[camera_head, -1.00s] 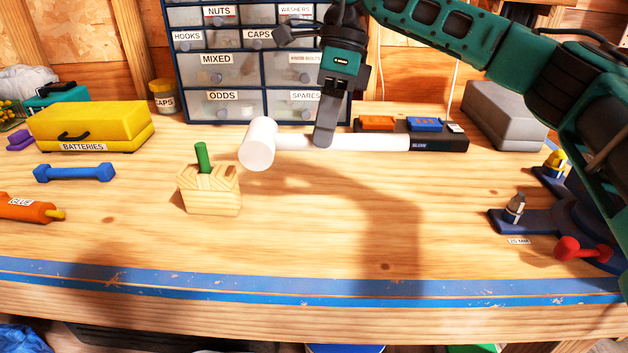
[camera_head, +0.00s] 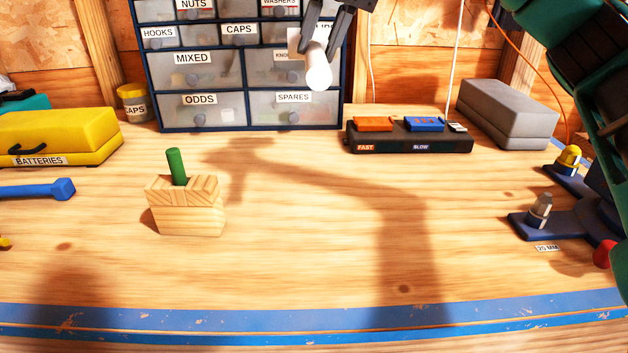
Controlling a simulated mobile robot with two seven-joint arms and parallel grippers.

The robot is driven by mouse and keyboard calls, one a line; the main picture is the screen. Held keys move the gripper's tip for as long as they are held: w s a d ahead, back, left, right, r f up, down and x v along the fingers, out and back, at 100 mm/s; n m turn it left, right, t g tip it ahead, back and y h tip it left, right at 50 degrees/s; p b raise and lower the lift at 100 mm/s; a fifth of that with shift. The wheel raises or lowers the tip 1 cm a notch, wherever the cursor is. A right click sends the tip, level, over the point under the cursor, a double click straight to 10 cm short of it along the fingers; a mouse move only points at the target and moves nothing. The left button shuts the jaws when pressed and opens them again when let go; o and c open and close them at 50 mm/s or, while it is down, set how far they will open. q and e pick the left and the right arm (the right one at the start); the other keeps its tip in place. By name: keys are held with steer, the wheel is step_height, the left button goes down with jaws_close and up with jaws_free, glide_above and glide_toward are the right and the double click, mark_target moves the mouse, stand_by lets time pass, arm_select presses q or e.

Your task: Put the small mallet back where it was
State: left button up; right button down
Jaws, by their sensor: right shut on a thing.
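The small white mallet (camera_head: 318,70) is up in front of the drawer cabinet, clear of the bench. Its handle points roughly toward the camera, so it looks short; a rounded white end shows, and I cannot make out the mallet's head. My right gripper (camera_head: 322,32) is at the top edge of the view, shut on the mallet. Its arm comes in from the upper right, partly out of the frame. My left gripper is not in view.
A wooden block (camera_head: 186,212) with a green peg stands on the bench. Behind are the drawer cabinet (camera_head: 138,75), a black charger (camera_head: 408,142) and a grey box (camera_head: 510,112). A yellow batteries case (camera_head: 60,130) is at left, a blue fixture (camera_head: 560,225) at right. The middle bench is clear.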

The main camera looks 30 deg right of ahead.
step_height(320, 180, down, 19)
steer(key=b, duration=0.3)
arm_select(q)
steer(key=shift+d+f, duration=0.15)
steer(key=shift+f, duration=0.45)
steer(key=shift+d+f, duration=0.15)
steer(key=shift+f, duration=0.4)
arm_select(e)
steer(key=shift+f, duration=0.2)
steer(key=c, duration=0.9)
jaws_free()
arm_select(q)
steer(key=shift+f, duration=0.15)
